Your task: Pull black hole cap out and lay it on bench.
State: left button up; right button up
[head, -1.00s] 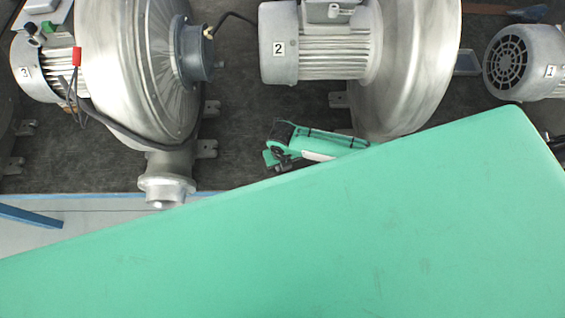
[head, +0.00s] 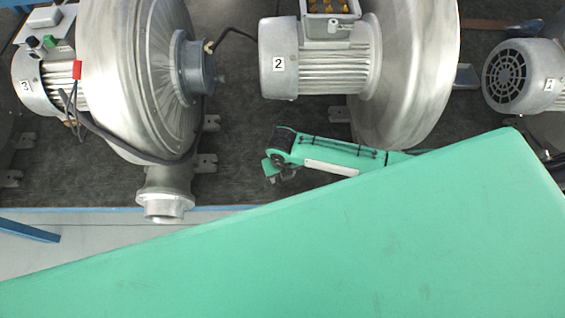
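I cannot make out the black hole cap for certain. A small black round part (head: 34,42) sits on the terminal box of the motor marked 3, beside a green part, and I cannot tell whether it is the cap. A green arm of mine reaches in from the right, below the blower marked 2 (head: 278,64). At its left end a small dark grey part, seemingly my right gripper (head: 285,177), hangs over the dark bench (head: 235,160). Its fingers are too small and hidden to read. It appears apart from the blowers. My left gripper is not in view.
Blower 3 (head: 135,80), with a downward outlet flange (head: 165,206), stands at left; motor 1 (head: 522,78) is at right. An open terminal box (head: 330,10) tops motor 2. My large green body part covers the bottom.

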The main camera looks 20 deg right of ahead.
notch_tip(320, 180, up, 10)
jog(key=b, duration=0.2)
